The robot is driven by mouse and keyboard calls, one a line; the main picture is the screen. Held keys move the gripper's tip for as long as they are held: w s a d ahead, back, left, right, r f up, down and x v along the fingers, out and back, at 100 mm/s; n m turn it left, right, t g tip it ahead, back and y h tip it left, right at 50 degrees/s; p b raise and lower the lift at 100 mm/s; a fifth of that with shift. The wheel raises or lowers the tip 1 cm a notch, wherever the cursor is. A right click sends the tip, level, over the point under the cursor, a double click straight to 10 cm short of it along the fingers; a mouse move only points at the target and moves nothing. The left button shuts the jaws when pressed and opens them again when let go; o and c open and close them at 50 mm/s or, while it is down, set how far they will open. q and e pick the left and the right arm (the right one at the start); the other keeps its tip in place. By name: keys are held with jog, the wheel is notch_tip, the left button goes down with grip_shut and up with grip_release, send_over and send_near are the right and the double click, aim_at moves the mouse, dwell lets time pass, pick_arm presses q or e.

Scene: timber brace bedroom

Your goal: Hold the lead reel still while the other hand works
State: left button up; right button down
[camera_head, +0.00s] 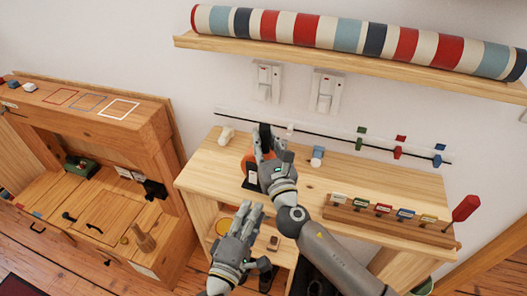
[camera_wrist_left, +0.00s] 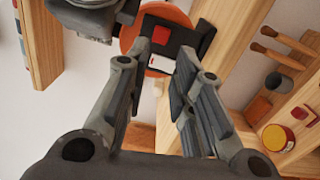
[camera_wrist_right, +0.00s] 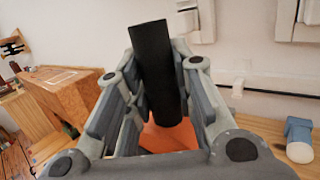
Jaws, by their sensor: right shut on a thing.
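The lead reel, an orange disc (camera_head: 247,168) with a black upright part (camera_head: 265,131), stands on the wooden bench top. The orange shows low in the right wrist view (camera_wrist_right: 168,137), below the black cylinder (camera_wrist_right: 155,62). My right gripper (camera_head: 265,152) is shut on the black cylinder, with its fingers on both sides of it. My left gripper (camera_head: 251,208) is open and empty, lower and in front of the bench. In the left wrist view, the orange disc (camera_wrist_left: 128,34) and a black block with a red square (camera_wrist_left: 161,36) appear beyond its parted fingers.
A wooden rack (camera_head: 390,218) with several coloured tags and a red-handled tool (camera_head: 464,210) stand at the bench's right. A shelf (camera_head: 350,62) bears a striped roll. A wooden cabinet (camera_head: 146,140) is at left.

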pick_arm(q)
jog(key=shift+w+a+r+m, duration=0.1)
jog(key=shift+w+a+m, duration=0.05)
jog(key=shift+a+m, duration=0.25)
jog(key=shift+c, duration=1.1)
jog(key=a+m, duration=0.1)
jog(key=m, duration=0.1)
jog(key=w+a+r+m+t, duration=0.1)
jog(key=m, duration=0.1)
jog(key=a+r+m+t, duration=0.1)
jog(key=a+m, duration=0.1)
jog(key=shift+w+a+r+m, duration=0.1)
jog(key=shift+w+r+m, duration=0.15)
jog(key=shift+w+m, duration=0.15)
grip_shut()
notch_tip(320, 180, up, 4)
jog(key=s+a+f+m+g+h, duration=0.15)
jog(key=m+g+h, duration=0.55)
jog(key=m, duration=1.8)
jog(key=shift+s+a+f+m+g+h, duration=0.25)
jog(key=shift+f+m+g+h, duration=0.55)
jog(key=shift+m, duration=1.5)
jog(key=shift+s+a+f+m+g+h, duration=0.15)
jog(key=shift+a+f+m+g+h, duration=0.45)
jog(key=shift+m, duration=1.7)
jog(key=shift+s+f+m+g+h, duration=0.25)
jog(key=shift+f+m+g, duration=0.45)
jog(key=shift+f+m, duration=1.1)
jog(key=shift+r+m, duration=0.4)
jog(key=shift+r, duration=0.1)
